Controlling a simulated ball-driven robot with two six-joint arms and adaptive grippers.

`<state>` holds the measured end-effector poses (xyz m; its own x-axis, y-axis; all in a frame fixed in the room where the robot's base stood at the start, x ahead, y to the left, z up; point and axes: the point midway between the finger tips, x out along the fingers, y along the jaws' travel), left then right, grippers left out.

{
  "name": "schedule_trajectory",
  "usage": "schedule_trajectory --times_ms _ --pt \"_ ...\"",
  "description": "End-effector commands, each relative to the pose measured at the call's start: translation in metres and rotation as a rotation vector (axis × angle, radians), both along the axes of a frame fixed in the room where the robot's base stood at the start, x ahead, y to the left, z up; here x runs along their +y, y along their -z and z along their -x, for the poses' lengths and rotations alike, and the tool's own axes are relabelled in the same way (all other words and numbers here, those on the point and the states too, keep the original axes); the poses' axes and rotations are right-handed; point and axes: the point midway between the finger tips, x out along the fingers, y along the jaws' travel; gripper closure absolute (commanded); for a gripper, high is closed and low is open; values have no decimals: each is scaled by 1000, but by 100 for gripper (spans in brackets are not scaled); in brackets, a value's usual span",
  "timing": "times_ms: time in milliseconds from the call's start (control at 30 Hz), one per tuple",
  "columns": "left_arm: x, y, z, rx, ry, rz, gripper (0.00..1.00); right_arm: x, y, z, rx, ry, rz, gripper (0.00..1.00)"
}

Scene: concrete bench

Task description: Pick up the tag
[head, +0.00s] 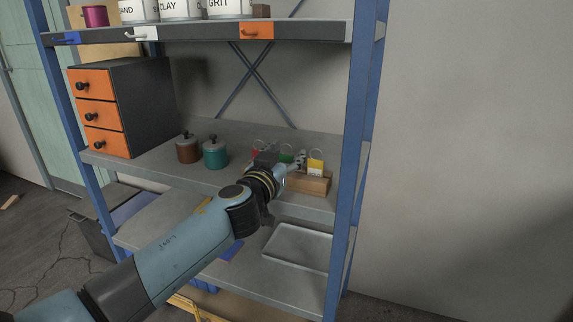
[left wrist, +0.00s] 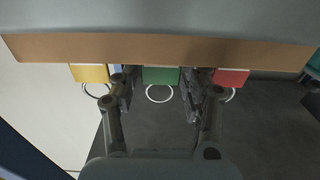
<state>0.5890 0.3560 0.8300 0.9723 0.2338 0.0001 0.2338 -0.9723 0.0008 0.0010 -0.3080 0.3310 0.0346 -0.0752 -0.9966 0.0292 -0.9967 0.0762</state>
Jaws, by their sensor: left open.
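Three tags with metal rings stand in a wooden block (head: 312,185) on the middle shelf: a yellow tag (head: 315,168), a green tag (head: 287,158) and a red tag (head: 256,153). My left gripper (head: 281,164) is at the block and partly hides it and the tags. In the left wrist view the block (left wrist: 160,50) crosses the top. The green tag (left wrist: 161,76) lies between the open fingers, with the yellow tag (left wrist: 90,73) to the left and the red tag (left wrist: 231,77) to the right. I cannot tell whether a finger touches a tag. My right gripper is out of view.
A brown jar (head: 188,151) and a teal jar (head: 215,154) stand left of the block. A drawer unit (head: 150,100) is farther left. A blue shelf post (head: 352,130) rises close on the right. A grey tray (head: 298,247) lies on the shelf below.

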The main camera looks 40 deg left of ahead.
Motion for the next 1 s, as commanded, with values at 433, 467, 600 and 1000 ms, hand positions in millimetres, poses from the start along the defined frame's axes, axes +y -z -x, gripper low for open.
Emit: schedule_trajectory --times_ms 433,467,600,1000 --pt "1 1 -2 1 0 -1 79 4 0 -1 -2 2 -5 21" --pt "1 1 -2 1 0 -1 83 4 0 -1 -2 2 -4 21" --pt "1 1 -2 1 0 -1 87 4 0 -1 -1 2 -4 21" --pt "1 -8 -2 -1 0 -1 88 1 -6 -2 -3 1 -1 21"
